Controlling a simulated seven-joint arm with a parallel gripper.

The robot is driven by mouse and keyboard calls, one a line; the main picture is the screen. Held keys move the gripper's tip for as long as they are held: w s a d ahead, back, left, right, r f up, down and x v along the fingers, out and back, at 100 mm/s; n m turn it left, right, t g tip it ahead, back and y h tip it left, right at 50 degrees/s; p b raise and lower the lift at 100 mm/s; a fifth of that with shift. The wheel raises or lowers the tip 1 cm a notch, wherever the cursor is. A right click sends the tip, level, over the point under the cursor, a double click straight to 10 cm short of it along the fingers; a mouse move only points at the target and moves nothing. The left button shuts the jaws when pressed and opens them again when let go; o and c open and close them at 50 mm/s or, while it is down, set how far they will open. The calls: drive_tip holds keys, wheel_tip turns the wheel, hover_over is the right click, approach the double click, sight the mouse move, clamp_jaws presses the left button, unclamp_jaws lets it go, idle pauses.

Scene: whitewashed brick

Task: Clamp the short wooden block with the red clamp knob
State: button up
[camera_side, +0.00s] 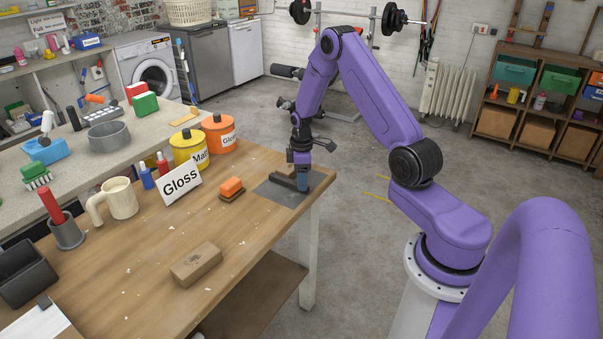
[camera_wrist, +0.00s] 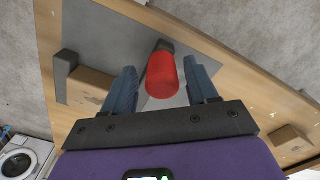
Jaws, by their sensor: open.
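The red clamp knob (camera_wrist: 162,76) shows in the wrist view between the two blue fingers of my gripper (camera_wrist: 163,88), with a narrow gap on each side. The gripper is open. A dark shaft runs from the knob over a grey plate (camera_wrist: 105,40). The short wooden block (camera_wrist: 92,83) lies to the left, beside an upright grey jaw (camera_wrist: 62,76); I cannot tell if they touch. In the side view my gripper (camera_side: 303,182) points down at the plate (camera_side: 268,193) on the table's right corner. A dark bar (camera_side: 284,182) stands beside it; knob and block are hidden there.
On the wooden table (camera_side: 235,225) are an orange-topped brush (camera_side: 231,187), a brown block (camera_side: 196,264), a Gloss sign (camera_side: 181,181), a cream mug (camera_side: 121,199), and yellow (camera_side: 188,148) and orange (camera_side: 219,134) tins. The table edge lies close to the plate.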

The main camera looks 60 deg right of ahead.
wheel_tip(320, 180, up, 17)
drive_tip(key=shift+r, duration=0.2)
idle(0.4)
drive_tip(key=s+a+r+n, duration=0.15)
drive_tip(key=s+a, duration=0.35)
drive_tip(key=a, duration=0.6)
drive_tip(key=s+a+r+n, duration=0.15)
drive_tip(key=s+a, duration=0.25)
drive_tip(key=a, duration=0.7)
drive_tip(key=s+a+n, duration=0.1)
drive_tip(key=s+a, duration=0.1)
drive_tip(key=s, duration=0.8)
drive_tip(key=s+a+n, duration=0.1)
drive_tip(key=s+a, duration=0.2)
drive_tip(key=s, duration=0.8)
drive_tip(key=shift+r, duration=0.35)
